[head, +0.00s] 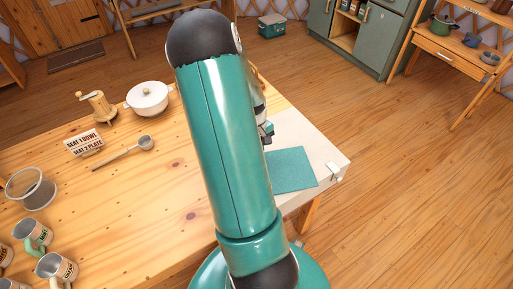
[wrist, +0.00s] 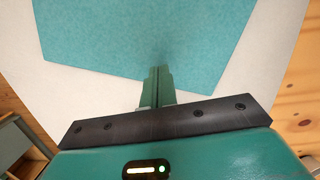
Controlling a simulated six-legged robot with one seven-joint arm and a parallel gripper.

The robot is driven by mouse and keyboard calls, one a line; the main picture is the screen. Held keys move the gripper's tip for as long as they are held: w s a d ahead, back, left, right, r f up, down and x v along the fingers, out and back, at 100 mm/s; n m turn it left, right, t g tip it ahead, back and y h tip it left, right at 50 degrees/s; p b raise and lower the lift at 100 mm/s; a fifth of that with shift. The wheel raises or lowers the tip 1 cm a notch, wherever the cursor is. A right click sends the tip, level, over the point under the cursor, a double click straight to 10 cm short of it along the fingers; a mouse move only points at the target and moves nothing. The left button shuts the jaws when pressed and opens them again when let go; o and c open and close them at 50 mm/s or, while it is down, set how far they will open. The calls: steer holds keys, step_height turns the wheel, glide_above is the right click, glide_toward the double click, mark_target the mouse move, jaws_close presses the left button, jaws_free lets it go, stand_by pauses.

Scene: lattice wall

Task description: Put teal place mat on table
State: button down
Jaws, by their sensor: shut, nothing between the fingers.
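The teal place mat (head: 291,169) lies flat on a pale cloth (head: 328,166) at the right end of the wooden table (head: 160,200). In the head view my arm hides the mat's left part. In the wrist view the mat (wrist: 145,40) fills the upper middle, with the pale cloth (wrist: 85,105) around its lower edges. My gripper (wrist: 160,72) is shut and empty, its fingertips over the mat near its lower edge. I cannot tell whether the tips touch it. The gripper (head: 266,133) shows only partly beside my arm in the head view.
A clip (head: 335,172) sits at the cloth's right edge. Open floor lies right.

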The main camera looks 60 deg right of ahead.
mark_target(273, 173)
steer(key=s+a, duration=0.1)
steer(key=s, duration=0.1)
steer(key=s+a, duration=0.1)
steer(key=s, duration=0.2)
steer(key=s+a, duration=0.1)
steer(key=s, duration=0.1)
steer(key=shift+s, duration=0.15)
steer(key=shift+f, duration=0.45)
steer(key=shift+w+d+f, duration=0.1)
steer(key=shift+w+f, duration=0.1)
steer(key=shift+f, duration=0.05)
steer(key=shift+s+f, duration=0.1)
steer(key=shift+f, duration=0.05)
